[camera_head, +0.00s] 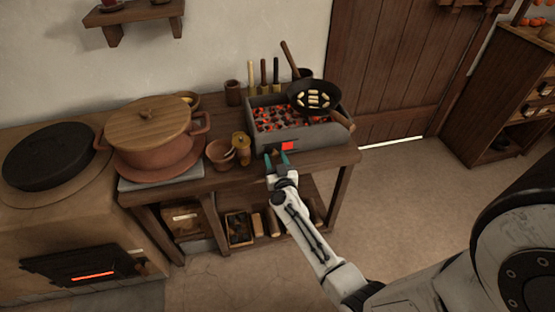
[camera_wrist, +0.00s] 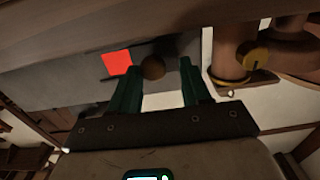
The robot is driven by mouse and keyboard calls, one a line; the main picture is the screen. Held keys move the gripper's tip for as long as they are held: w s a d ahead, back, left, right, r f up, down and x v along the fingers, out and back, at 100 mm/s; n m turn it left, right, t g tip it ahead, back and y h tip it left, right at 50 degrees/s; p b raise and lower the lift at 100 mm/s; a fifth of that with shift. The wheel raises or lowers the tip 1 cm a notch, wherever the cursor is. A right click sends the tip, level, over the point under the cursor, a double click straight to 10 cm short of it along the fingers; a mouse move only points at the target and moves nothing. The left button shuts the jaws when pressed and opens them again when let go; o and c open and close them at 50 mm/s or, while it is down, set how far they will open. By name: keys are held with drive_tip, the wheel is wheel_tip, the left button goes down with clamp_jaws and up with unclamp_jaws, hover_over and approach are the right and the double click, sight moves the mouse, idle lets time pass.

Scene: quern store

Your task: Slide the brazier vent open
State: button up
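The brazier (camera_head: 262,139) is a grey metal box of glowing coals on the wooden table, and its front face also shows in the wrist view (camera_wrist: 70,68). A red glowing vent opening (camera_head: 288,146) is in that face; it shows in the wrist view as a bright red patch (camera_wrist: 117,63). A round brown knob (camera_wrist: 153,68) sits beside the red patch. My gripper (camera_head: 277,155) is at the brazier's front; its teal fingers (camera_wrist: 160,68) are apart, with the knob between them in the wrist view. The knob looks nearer the left finger; contact cannot be told.
A pan (camera_head: 313,97) with food sits over the brazier's right part. Cups (camera_head: 221,154) stand just left of the brazier, close to my gripper. A lidded clay pot (camera_head: 152,135) stands farther left. The floor (camera_head: 420,220) to the right is clear.

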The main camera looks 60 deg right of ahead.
drive_tip(key=shift+o, duration=0.7)
drive_tip(key=shift+s, duration=0.1)
drive_tip(key=p+v, duration=0.2)
drive_tip(key=v, duration=0.8)
drive_tip(key=shift+s+a, duration=0.15)
drive_tip(key=shift+a, duration=0.15)
